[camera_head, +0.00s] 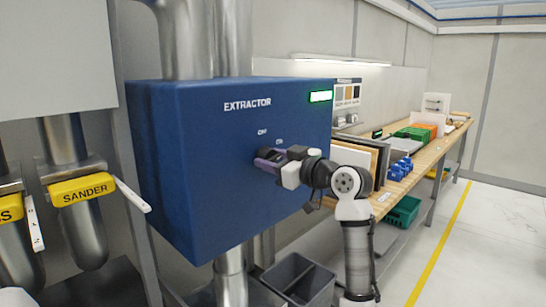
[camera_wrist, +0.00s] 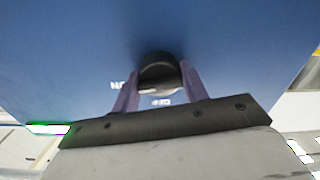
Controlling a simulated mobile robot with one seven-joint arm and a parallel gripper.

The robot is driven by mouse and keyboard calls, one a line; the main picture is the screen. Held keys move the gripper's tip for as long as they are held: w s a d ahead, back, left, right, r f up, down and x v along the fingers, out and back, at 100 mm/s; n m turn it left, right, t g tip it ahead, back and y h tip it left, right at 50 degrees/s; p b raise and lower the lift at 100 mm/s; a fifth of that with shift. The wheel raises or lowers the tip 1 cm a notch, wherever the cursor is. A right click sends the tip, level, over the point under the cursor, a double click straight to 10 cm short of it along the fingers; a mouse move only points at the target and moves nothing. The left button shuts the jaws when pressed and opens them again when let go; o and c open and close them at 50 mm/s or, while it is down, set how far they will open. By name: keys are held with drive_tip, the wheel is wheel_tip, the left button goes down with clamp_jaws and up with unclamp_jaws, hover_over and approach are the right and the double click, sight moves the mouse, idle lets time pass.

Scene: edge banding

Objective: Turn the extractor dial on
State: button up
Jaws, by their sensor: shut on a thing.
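The blue extractor box (camera_head: 190,150) hangs on the wall, with OFF and ON labels above its dial. The black dial (camera_wrist: 158,68) shows between my purple fingers in the wrist view. My gripper (camera_head: 264,160) reaches the box's front face from the right; its fingers (camera_wrist: 160,88) are shut on the dial, one on each side. In the head view the fingers hide part of the dial. I cannot tell for sure which label the dial points to. A green display (camera_head: 320,96) glows at the box's upper right corner.
A yellow SANDER gate (camera_head: 84,190) with a white lever (camera_head: 132,195) is on a duct at left. A grey bin (camera_head: 298,279) stands below the box. A long workbench (camera_head: 425,150) with boards, blue parts and a green crate runs along the right wall. The floor at right is clear.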

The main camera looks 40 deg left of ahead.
drive_tip(key=shift+m+p, duration=0.3)
drive_tip(key=shift+m, duration=0.8)
drive_tip(key=o, duration=1)
drive_tip(key=s+d+b, duration=0.1)
drive_tip(key=d+b, duration=0.3)
drive_tip(key=d, duration=0.9)
drive_tip(key=shift+d, duration=0.4)
